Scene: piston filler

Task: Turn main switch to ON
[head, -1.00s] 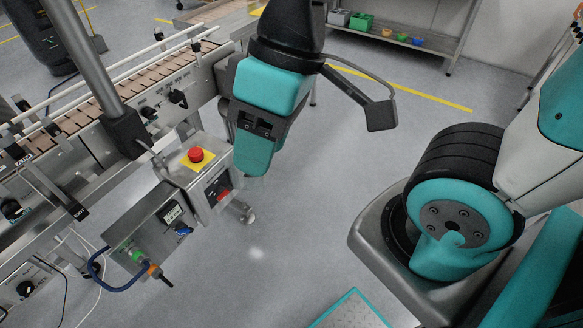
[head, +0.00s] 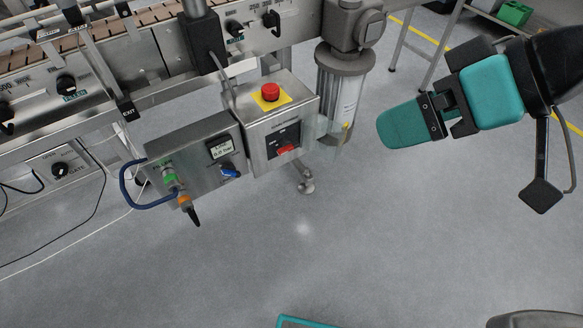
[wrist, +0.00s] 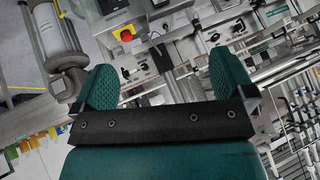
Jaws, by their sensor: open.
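The main switch (head: 286,150) is a red handle on a black plate, on the front of a steel control box (head: 255,148). The handle looks roughly level, but its ON or OFF marking is too small to read. My gripper (head: 388,128) is to the right of the box, apart from it, with its fingers pointing left. In the wrist view its two teal fingers (wrist: 163,68) are spread with nothing between them. I cannot make out the switch surely in the wrist view.
A red emergency button (head: 270,92) on a yellow plate tops the box; it also shows in the wrist view (wrist: 127,35). A pressure panel (head: 200,160) with blue knob and hose adjoins at left.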

